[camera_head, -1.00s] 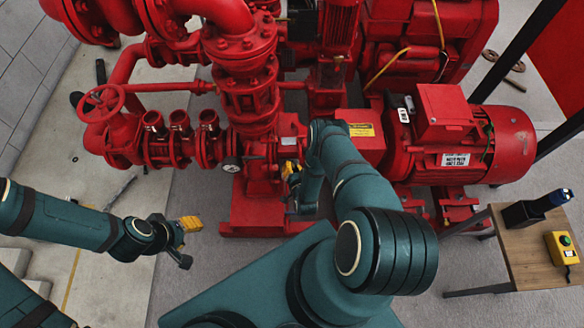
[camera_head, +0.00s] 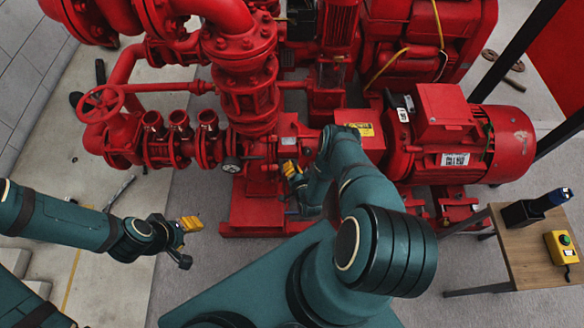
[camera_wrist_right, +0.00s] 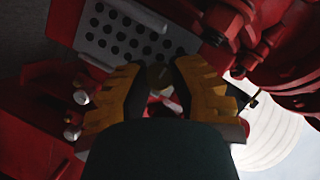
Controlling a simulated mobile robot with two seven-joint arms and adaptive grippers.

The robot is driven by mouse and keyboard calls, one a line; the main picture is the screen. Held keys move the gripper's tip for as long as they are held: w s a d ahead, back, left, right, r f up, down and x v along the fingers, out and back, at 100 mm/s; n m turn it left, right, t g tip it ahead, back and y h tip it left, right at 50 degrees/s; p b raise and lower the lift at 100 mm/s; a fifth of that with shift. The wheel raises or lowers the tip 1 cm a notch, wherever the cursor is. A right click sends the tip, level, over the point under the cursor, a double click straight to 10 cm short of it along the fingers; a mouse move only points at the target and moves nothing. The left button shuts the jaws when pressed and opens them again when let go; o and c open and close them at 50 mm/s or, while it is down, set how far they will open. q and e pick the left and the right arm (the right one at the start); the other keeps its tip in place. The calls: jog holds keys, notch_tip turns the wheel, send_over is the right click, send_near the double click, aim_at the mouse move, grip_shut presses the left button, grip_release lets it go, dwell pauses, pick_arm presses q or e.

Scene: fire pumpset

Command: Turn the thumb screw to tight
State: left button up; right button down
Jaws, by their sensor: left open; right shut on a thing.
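My right gripper (camera_head: 289,168) is low at the front of the red pump (camera_head: 258,195), its yellow fingers partly hidden by my arm in the head view. In the right wrist view, both yellow-and-black fingers (camera_wrist_right: 160,77) close in from either side on a small, dark brassy piece (camera_wrist_right: 159,72), which appears to be the thumb screw. The view is dark, so its shape and how tight it is cannot be told. My left gripper (camera_head: 184,243) is open and empty over the floor at the left, apart from the pump.
A round gauge (camera_head: 231,165) and red valve pipework (camera_head: 180,150) stand left of my right gripper. A red motor (camera_head: 490,145) is at the right. A wooden table (camera_head: 520,250) holds a yellow button box (camera_head: 561,248). In the wrist view, a perforated plate (camera_wrist_right: 125,40) lies behind the fingers.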

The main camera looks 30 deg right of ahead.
jog(key=shift+w+d+r, duration=0.1)
jog(key=shift+d+r, duration=0.05)
jog(key=shift+d, duration=0.1)
jog(key=c, duration=0.9)
grip_release()
jog(key=shift+o, duration=0.7)
jog(key=shift+a, duration=0.1)
